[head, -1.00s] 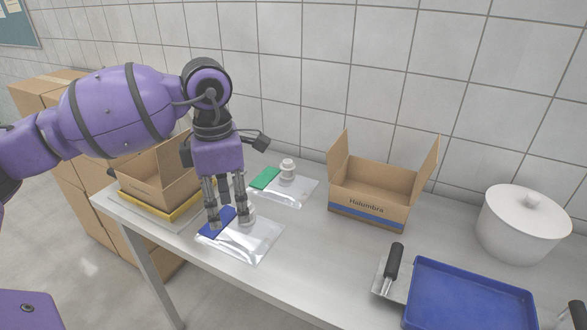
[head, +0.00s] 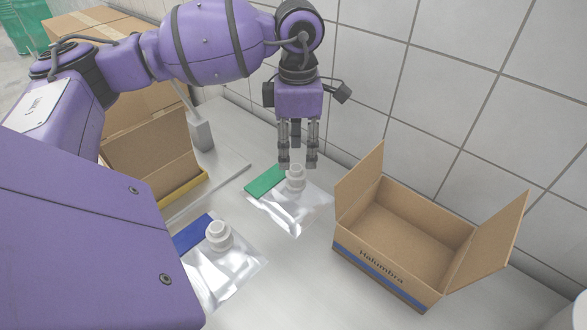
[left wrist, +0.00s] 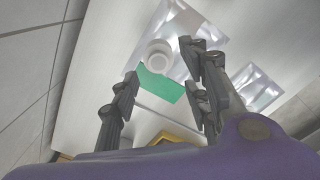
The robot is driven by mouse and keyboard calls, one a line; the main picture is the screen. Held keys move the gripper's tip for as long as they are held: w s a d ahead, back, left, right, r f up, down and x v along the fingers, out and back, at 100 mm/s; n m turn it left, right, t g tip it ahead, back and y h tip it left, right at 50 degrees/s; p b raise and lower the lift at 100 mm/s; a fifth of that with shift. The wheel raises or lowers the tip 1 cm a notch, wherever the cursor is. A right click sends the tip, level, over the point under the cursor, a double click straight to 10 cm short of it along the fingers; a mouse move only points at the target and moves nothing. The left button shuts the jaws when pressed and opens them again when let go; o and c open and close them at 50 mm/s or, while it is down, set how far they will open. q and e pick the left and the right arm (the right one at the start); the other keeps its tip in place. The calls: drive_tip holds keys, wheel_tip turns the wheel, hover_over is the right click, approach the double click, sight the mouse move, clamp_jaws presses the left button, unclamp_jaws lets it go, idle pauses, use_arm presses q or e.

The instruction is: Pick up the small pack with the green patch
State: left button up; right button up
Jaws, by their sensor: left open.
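The small pack with the green patch (head: 265,181) lies flat on the table, a clear silvery pouch with a white capped spout (head: 295,178). In the left wrist view the green patch (left wrist: 160,84) and the white spout (left wrist: 158,55) show beyond the fingers. My left gripper (head: 298,163) is open and empty, fingers pointing down, above the spout end of the pack. In the head view its fingertips overlap the top of the spout; I cannot tell whether they touch it. My right gripper is not in view.
A similar pack with a blue patch (head: 193,234) lies nearer, partly hidden by my arm. An open Halumbra box (head: 385,269) stands to the right. The tiled wall is close behind.

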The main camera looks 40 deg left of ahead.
sight(296, 167)
use_arm(q)
drive_tip(key=f, duration=0.5)
drive_tip(key=shift+w+a+f+p, duration=0.1)
drive_tip(key=shift+a+f+p, duration=0.1)
drive_tip(key=shift+f+p, duration=0.2)
clamp_jaws()
